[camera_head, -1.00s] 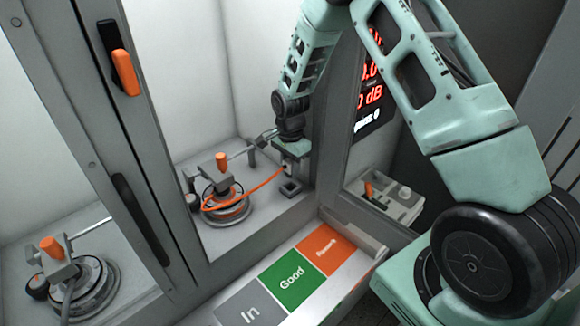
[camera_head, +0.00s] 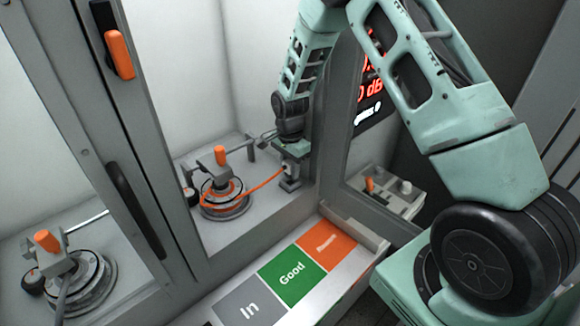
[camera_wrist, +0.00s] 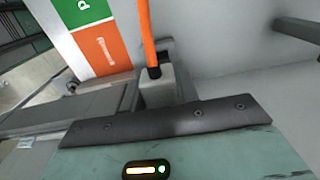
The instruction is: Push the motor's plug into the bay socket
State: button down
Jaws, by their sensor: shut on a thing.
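The hub motor (camera_head: 222,199) sits in the middle bay under a clamp with an orange handle (camera_head: 221,154). Its orange cable (camera_head: 250,188) runs right to the plug (camera_head: 287,168) in my gripper (camera_head: 290,162). The small grey bay socket (camera_head: 290,184) stands on the bay floor directly under the plug. Plug and socket look close together or touching; I cannot tell how deep the plug sits. In the wrist view the cable (camera_wrist: 148,40) ends in a dark sleeve at a light grey block, seemingly the plug (camera_wrist: 160,92). The fingertips are hidden there behind my dark gripper plate.
A second motor (camera_head: 88,285) is clamped in the left bay. Door frames with an orange handle (camera_head: 119,54) stand left of the middle bay. A post stands close right of the socket. A grey box (camera_head: 385,190) is right.

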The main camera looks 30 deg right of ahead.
aim_at(290, 176)
jog(key=shift+f, duration=0.1)
dwell(0.3)
jog(key=shift+f+b, duration=0.4)
jog(key=shift+f, duration=0.1)
jog(key=shift+f+b, duration=0.5)
jog(key=shift+f, duration=0.2)
dwell(0.9)
jog(key=shift+s+f, duration=0.2)
jog(key=shift+f, duration=0.05)
dwell(0.6)
